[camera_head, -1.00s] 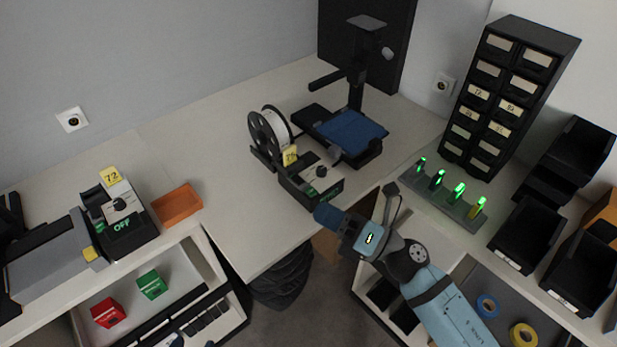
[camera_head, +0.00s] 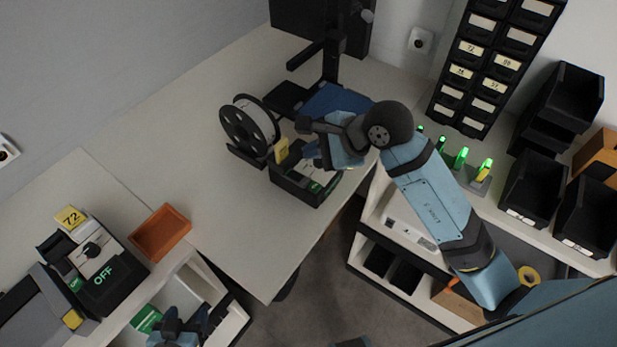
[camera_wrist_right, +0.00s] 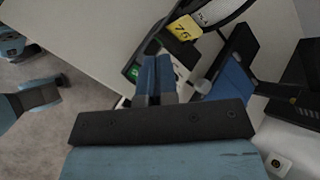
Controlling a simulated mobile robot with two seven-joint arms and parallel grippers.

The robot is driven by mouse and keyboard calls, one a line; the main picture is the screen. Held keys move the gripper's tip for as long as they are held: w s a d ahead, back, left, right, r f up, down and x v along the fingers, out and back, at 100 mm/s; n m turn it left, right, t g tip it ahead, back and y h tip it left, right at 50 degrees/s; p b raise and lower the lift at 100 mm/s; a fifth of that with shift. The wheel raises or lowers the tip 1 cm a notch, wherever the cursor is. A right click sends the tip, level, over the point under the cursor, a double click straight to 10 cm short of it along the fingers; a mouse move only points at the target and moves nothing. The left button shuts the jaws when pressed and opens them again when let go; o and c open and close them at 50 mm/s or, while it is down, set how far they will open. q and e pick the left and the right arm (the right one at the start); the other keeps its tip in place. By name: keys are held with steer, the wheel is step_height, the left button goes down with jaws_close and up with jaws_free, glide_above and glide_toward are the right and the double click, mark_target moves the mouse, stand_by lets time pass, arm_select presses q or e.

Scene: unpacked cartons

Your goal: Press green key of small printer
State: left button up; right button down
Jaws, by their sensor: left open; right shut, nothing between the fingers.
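A small black printer (camera_head: 300,190) with a light top and a green mark on its front stands near the table's right edge, beside a spool. My right gripper (camera_head: 318,160) is over this printer, shut and empty, and hides part of its top. In the right wrist view the shut blue fingers (camera_wrist_right: 155,62) point at the printer, close to a small green patch (camera_wrist_right: 133,73); contact cannot be told. A second small printer (camera_head: 95,265), with green OFF lettering and a yellow 72 tag, stands at left. My left gripper (camera_head: 182,322) is open, low at the bottom edge.
A spool (camera_head: 250,122) and a device with a blue plate (camera_head: 335,101) stand beside and behind the middle printer. An orange tray (camera_head: 160,234) lies on the left table. Green-lit units (camera_head: 462,158) and black bins (camera_head: 532,190) are at right.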

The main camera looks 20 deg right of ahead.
mark_target(315, 188)
steer(key=shift+w+d+r, duration=0.1)
steer(key=shift+d, duration=0.1)
step_height(315, 188, down, 8)
steer(key=b, duration=0.5)
steer(key=shift+f+b, duration=0.2)
steer(key=shift+b, duration=0.2)
steer(key=shift+f, duration=0.2)
stand_by(1.0)
stand_by(0.7)
